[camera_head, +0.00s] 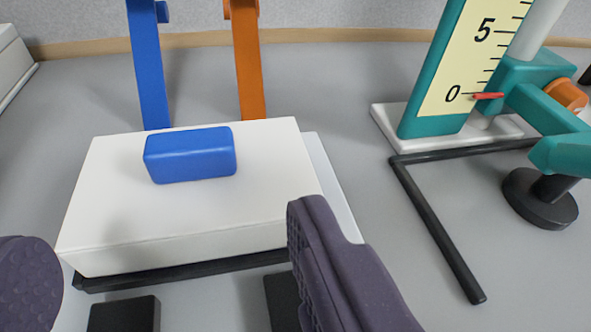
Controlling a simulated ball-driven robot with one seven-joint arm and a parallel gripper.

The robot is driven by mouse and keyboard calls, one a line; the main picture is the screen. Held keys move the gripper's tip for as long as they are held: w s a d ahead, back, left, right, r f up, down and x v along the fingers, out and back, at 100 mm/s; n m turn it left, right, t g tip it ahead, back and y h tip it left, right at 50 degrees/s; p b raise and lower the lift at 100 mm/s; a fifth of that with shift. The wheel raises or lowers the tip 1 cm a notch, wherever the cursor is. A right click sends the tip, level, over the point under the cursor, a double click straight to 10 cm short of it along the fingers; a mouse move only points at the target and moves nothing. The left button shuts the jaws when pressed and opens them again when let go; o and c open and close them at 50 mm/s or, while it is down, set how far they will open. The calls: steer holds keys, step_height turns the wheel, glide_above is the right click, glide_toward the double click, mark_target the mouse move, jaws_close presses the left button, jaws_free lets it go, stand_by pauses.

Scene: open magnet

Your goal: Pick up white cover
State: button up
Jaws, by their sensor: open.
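The white cover (200,215) is a flat white box-like block in the left half of the view, with a blue block (190,155) on its top. It sits over a dark base (180,273) whose front edge shows beneath it. My gripper (170,270) is open, with one dark purple finger at the lower left edge and the other at lower centre right. The fingers are in front of the cover's near side and nothing is between them that I can see held. The right finger overlaps the cover's near right corner in the picture; contact cannot be told.
A blue upright (149,70) and an orange upright (248,65) stand behind the cover. At right is a teal stand with a yellow scale (470,50), a black bent rod (435,225) and a round black foot (540,198). Grey surface between is clear.

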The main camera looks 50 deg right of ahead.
mark_target(187, 151)
steer(key=b+x, duration=0.1)
steer(key=x, duration=0.2)
steer(key=b+x, duration=0.2)
steer(key=x, duration=0.2)
steer(key=shift+w+d+r, duration=0.15)
steer(key=shift+w+d, duration=0.15)
steer(key=c, duration=1.1)
steer(key=shift+r, duration=0.15)
